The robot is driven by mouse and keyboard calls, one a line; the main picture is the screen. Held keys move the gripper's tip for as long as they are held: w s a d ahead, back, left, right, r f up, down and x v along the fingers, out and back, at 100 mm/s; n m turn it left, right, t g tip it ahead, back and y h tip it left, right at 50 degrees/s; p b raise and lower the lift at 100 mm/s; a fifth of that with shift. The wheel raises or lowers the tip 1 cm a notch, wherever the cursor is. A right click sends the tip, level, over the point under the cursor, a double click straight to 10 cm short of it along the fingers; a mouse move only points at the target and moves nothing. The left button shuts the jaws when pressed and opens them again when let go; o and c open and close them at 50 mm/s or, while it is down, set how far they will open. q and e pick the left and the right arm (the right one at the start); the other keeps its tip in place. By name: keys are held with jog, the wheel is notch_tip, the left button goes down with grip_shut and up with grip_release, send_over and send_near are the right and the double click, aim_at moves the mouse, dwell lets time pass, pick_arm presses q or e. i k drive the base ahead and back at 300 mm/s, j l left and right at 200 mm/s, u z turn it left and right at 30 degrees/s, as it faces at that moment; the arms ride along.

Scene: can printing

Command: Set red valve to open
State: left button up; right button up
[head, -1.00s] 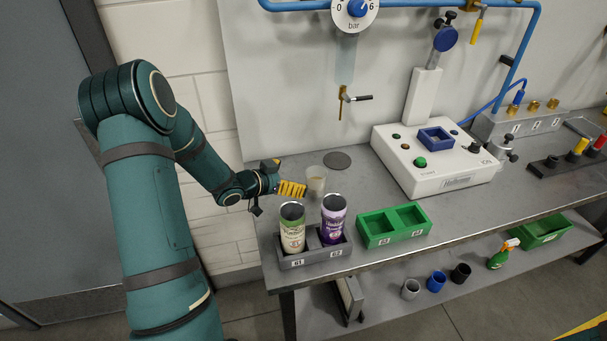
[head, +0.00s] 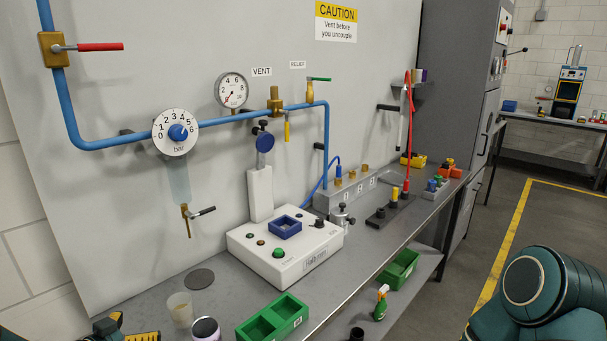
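The red valve is a brass body (head: 52,50) on the blue pipe at the upper left. Its red lever (head: 100,47) points right, level, crosswise to the vertical pipe there. My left gripper (head: 140,337) shows only partly at the bottom left edge, with yellow fingers, low over the bench and far below the valve. Whether it is open or shut cannot be seen. My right arm shows at the lower right, but its gripper is out of view.
A blue-knobbed regulator dial (head: 176,132) and a pressure gauge (head: 232,90) sit along the pipe. A translucent cup (head: 180,309), purple can (head: 206,329) and green tray (head: 272,318) stand near my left gripper. The wall area below the red lever is clear.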

aim_at(55, 48)
jog(key=k+j, duration=0.2)
jog(key=k, duration=0.2)
jog(key=k+j, duration=0.25)
jog(key=k, duration=0.2)
